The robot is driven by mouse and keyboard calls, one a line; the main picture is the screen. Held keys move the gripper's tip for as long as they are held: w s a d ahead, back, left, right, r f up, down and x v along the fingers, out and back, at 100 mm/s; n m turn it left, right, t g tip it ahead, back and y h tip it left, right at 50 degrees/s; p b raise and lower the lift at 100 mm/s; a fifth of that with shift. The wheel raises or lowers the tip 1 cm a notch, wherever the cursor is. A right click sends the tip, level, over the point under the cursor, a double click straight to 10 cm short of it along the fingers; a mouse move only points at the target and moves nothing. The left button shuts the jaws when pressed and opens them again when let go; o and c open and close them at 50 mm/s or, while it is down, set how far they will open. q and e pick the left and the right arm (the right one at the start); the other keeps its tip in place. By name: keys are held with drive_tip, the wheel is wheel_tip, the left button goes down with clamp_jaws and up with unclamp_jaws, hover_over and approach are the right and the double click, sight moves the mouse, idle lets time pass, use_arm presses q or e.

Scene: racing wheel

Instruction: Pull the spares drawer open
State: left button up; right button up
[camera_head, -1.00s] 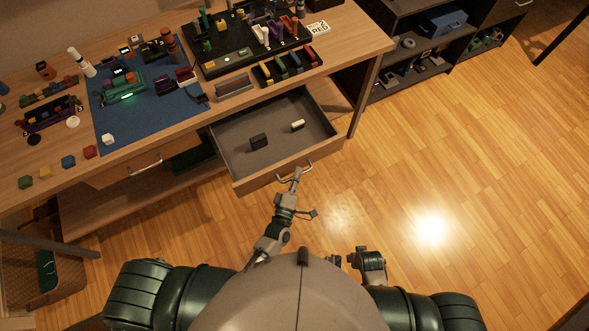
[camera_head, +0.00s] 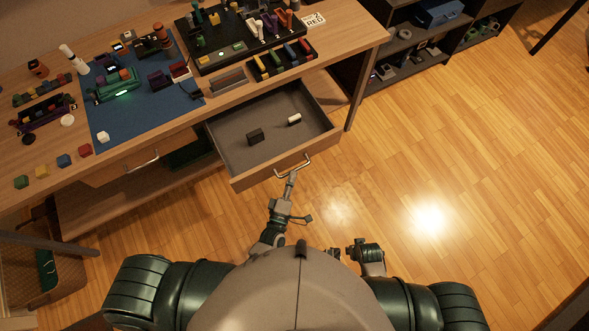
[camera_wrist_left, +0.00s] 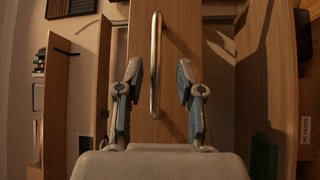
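The wooden drawer (camera_head: 225,158) under the workbench stands well out, with its grey inside showing. A black block (camera_head: 256,137) and a white block (camera_head: 294,120) lie in it. Its curved metal handle (camera_head: 293,167) is on the front panel and also shows in the left wrist view (camera_wrist_left: 155,60). My left gripper (camera_head: 291,175) is at the handle. In the left wrist view its two fingers (camera_wrist_left: 158,70) are spread, one on each side of the handle, with gaps to it. My right gripper (camera_head: 355,247) is low near my body, its fingers unclear.
The workbench top (camera_head: 120,165) holds a blue mat (camera_head: 130,120), a black tray of parts (camera_head: 230,60) and several coloured cubes. Dark shelves (camera_head: 410,70) stand at the back right. The floor at right is clear.

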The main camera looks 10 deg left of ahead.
use_arm(q)
drive_tip(key=v, duration=0.8)
drive_tip(key=shift+f, duration=0.1)
use_arm(e)
drive_tip(key=shift+a, duration=0.1)
use_arm(q)
drive_tip(key=s+a+f+m+g+p, duration=0.1)
drive_tip(key=s+a+f+m+g, duration=0.1)
drive_tip(key=f+m+g, duration=0.55)
drive_tip(key=s+a+f+m+g+p, duration=0.1)
drive_tip(key=s+a+f+m+g, duration=0.2)
drive_tip(key=f, duration=0.7)
drive_tip(key=s+a+f+m+g+y+p, duration=0.1)
drive_tip(key=s+a+f+m+g+y, duration=0.2)
drive_tip(key=s+a+f+m+g, duration=0.3)
drive_tip(key=s+a+f+g, duration=0.1)
drive_tip(key=s+a, duration=0.3)
drive_tip(key=shift+a+f+y, duration=0.2)
drive_tip(key=shift+f+y, duration=0.1)
drive_tip(key=shift+f, duration=0.1)
use_arm(e)
drive_tip(key=s+f, duration=0.4)
drive_tip(key=f, duration=0.3)
drive_tip(key=shift+d+f, duration=0.25)
drive_tip(key=shift+d, duration=0.05)
use_arm(q)
drive_tip(key=shift+w, duration=0.1)
use_arm(e)
drive_tip(key=shift+w, duration=0.1)
